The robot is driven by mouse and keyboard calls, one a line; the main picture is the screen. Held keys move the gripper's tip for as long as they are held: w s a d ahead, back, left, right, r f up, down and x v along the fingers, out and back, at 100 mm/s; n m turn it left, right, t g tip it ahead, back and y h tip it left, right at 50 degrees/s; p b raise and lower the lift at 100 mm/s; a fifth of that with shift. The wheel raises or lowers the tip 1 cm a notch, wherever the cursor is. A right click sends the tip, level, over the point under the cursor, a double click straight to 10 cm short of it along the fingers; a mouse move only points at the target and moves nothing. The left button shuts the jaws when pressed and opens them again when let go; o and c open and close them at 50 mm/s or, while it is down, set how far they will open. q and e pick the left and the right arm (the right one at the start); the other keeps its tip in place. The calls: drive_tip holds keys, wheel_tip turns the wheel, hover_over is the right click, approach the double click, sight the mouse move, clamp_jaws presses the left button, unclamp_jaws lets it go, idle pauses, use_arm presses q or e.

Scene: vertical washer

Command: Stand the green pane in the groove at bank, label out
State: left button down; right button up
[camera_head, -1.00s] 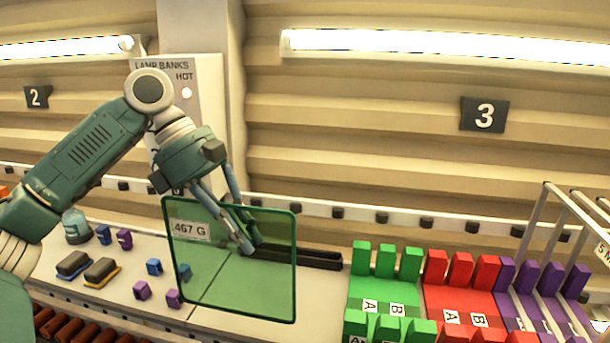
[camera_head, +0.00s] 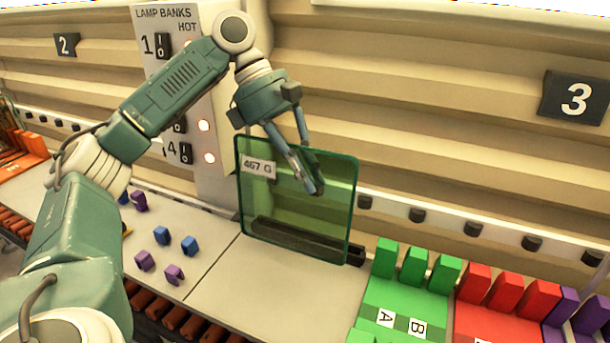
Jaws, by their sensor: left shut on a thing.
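The green pane (camera_head: 280,212) is see-through, with a dark green rim and a "467 G" label (camera_head: 258,167) at its upper left, facing me. My left gripper (camera_head: 313,188) is shut on the pane near its upper right part. The pane is upright, slightly tilted in the picture. The dark groove bar (camera_head: 335,250) lies on the bench and shows through the pane's lower part, running out to its right. I cannot tell whether the pane's lower edge is in the groove or in front of it. My right gripper is not in view.
Green blocks marked A and B (camera_head: 410,300) and red ones (camera_head: 510,297) stand at the right. Small blue and purple clips (camera_head: 162,236) lie on the bench at left. A lamp bank panel (camera_head: 165,60) is behind my arm. The bench front (camera_head: 290,295) is clear.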

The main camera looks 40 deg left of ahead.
use_arm(q)
drive_tip(key=w, duration=0.1)
drive_tip(key=w+f, duration=0.1)
drive_tip(key=w, duration=0.1)
drive_tip(key=shift+w+a+f, duration=0.15)
drive_tip(key=shift+w+a, duration=0.15)
drive_tip(key=shift+w, duration=0.1)
drive_tip(key=w, duration=0.1)
drive_tip(key=w+f, duration=0.1)
drive_tip(key=w+a, duration=0.1)
drive_tip(key=w, duration=0.1)
drive_tip(key=shift+f, duration=0.15)
drive_tip(key=shift+w+a+f, duration=0.1)
drive_tip(key=shift+w, duration=0.25)
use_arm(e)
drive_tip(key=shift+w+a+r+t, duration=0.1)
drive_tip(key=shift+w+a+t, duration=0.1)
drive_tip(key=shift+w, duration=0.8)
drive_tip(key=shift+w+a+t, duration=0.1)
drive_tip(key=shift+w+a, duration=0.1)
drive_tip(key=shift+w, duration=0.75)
use_arm(q)
drive_tip(key=shift+s, duration=0.1)
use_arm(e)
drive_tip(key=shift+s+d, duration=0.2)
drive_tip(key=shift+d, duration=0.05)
use_arm(q)
drive_tip(key=shift+f, duration=0.4)
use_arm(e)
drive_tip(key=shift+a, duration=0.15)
